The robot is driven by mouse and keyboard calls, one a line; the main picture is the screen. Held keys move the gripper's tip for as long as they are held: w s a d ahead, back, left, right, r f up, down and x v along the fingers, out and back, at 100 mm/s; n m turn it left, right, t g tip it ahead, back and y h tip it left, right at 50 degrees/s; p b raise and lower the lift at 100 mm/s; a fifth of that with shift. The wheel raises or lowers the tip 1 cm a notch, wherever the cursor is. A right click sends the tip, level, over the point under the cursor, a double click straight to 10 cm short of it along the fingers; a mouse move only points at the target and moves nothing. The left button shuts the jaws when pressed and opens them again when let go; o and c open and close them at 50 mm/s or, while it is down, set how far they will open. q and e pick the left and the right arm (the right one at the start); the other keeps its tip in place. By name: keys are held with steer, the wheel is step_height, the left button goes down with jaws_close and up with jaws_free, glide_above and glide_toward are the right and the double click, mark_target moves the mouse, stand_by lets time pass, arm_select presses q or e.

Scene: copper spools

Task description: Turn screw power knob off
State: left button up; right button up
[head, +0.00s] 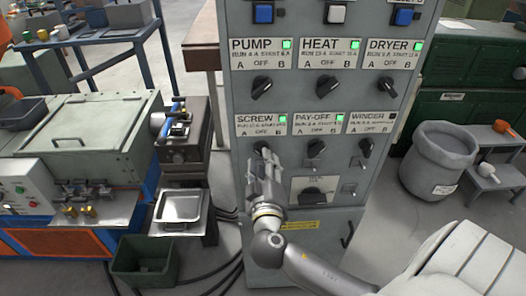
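The SCREW knob (262,147) is a dark rotary knob on the grey control cabinet, below the SCREW label (261,125). The green lamp (282,118) on that label is lit. My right gripper (264,160) points up at the knob from below, with its fingertips at or just in front of the knob's lower part. The fingers hide part of the knob, so its exact pointing is unclear. I cannot tell whether the fingers touch it or how far apart they are. My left gripper is not in view.
The PAY-OFF knob (316,147) and WINDER knob (366,148) are to the right. The PUMP knob (262,88) is above. A larger dark switch (313,195) sits right of my gripper. A green bin (145,262) stands on the floor at left.

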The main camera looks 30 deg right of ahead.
steer(key=shift+p+x, duration=0.3)
steer(key=shift+x, duration=1.1)
steer(key=shift+c, duration=0.4)
jaws_close()
